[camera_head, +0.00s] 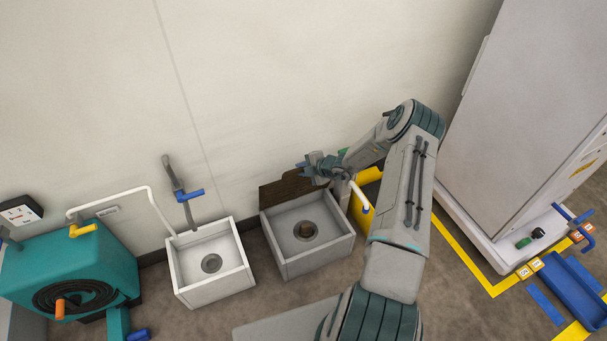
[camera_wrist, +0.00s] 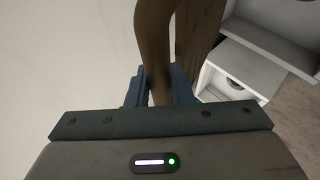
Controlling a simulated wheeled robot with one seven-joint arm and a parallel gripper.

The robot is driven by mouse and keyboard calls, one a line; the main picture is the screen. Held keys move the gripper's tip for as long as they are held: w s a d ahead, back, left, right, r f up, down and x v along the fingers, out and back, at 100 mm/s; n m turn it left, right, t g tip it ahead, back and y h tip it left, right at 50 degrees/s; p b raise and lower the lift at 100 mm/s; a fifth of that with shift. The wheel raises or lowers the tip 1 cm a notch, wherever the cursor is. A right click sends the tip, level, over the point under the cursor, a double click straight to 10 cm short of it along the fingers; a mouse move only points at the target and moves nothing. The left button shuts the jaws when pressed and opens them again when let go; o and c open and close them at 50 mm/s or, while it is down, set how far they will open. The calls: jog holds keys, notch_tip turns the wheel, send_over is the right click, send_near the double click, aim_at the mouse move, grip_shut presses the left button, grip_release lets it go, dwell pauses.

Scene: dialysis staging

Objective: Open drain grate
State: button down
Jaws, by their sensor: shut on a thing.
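The drain grate (camera_head: 285,190) is a dark brown panel at the back edge of the right-hand grey basin (camera_head: 318,262). It stands raised and tilted toward the wall, so the basin and its round drain (camera_head: 306,231) are uncovered. My gripper (camera_head: 312,166) is at the upper part of the grate, near the wall. In the wrist view, my gripper (camera_wrist: 158,92) is shut on a brown part of the grate (camera_wrist: 154,38), which runs up between the two fingers. The fingers hide part of the grate's edge.
A second white basin (camera_head: 190,290) with a pipe over it stands to the left, beside a teal hose reel unit (camera_head: 75,265). A yellow object (camera_head: 366,176) is close to my gripper on the right. A large white cabinet (camera_head: 525,120) stands far right. The wall is close behind.

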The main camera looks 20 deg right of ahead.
jog(key=shift+w+d+r, duration=0.1)
jog(key=shift+w+r, duration=0.1)
jog(key=shift+w, duration=0.3)
jog(key=shift+w+r, duration=0.15)
jog(key=shift+w, duration=0.3)
jog(key=c, duration=1.3)
grip_release()
jog(key=shift+s, duration=0.15)
jog(key=p+v, duration=0.1)
jog(key=v, duration=1.2)
jog(key=shift+s+r+p, duration=0.15)
jog(key=shift+r+p, duration=0.05)
jog(key=shift+p, duration=0.2)
